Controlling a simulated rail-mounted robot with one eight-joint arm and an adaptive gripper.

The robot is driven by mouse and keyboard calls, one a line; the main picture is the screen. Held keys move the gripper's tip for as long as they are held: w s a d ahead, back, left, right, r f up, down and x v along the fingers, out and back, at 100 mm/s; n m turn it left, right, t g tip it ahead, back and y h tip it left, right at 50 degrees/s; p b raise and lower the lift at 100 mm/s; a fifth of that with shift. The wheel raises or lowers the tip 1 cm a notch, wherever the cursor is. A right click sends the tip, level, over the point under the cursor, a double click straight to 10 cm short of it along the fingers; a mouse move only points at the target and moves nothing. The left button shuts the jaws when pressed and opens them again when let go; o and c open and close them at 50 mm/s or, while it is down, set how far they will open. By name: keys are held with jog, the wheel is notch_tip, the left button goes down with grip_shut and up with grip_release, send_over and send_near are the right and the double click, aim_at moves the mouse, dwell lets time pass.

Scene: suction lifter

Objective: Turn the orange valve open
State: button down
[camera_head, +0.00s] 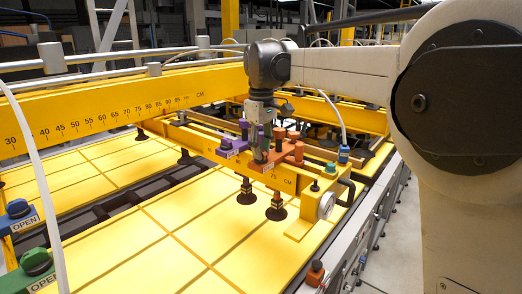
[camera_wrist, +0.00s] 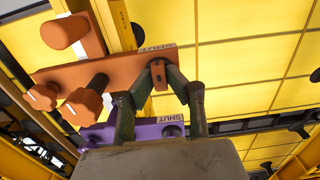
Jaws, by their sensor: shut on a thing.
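The orange valve is an orange plate (camera_head: 286,151) with round knobs, mounted on the yellow beam of the lifter. In the wrist view the orange plate (camera_wrist: 105,70) runs across the upper left, with a small orange lever (camera_wrist: 160,76) at its right end. A white label (camera_wrist: 158,48) sits just beside the lever; its word is hard to read. My gripper (camera_wrist: 160,72) has its two dark fingers closed on either side of the orange lever. In the head view my gripper (camera_head: 262,150) points down at the plate, and its fingertips partly hide the lever.
A purple valve block (camera_wrist: 150,133) with a SHUT label lies close beside my fingers. A blue knob (camera_head: 344,152) and a round gauge (camera_head: 325,205) stand at the beam's right end. Suction cups (camera_head: 276,208) hang above yellow panels (camera_head: 200,230). A ruled yellow beam (camera_head: 110,105) crosses behind.

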jog(key=shift+m, duration=0.5)
jog(key=m+b, duration=0.1)
jog(key=m, duration=0.2)
jog(key=shift+m, duration=0.4)
jog(key=m+b, duration=0.1)
jog(key=m, duration=0.3)
jog(key=shift+m, duration=0.3)
jog(key=m+b, duration=0.1)
jog(key=m, duration=0.7)
jog(key=shift+m, duration=0.4)
jog(key=c, duration=1.7)
grip_release()
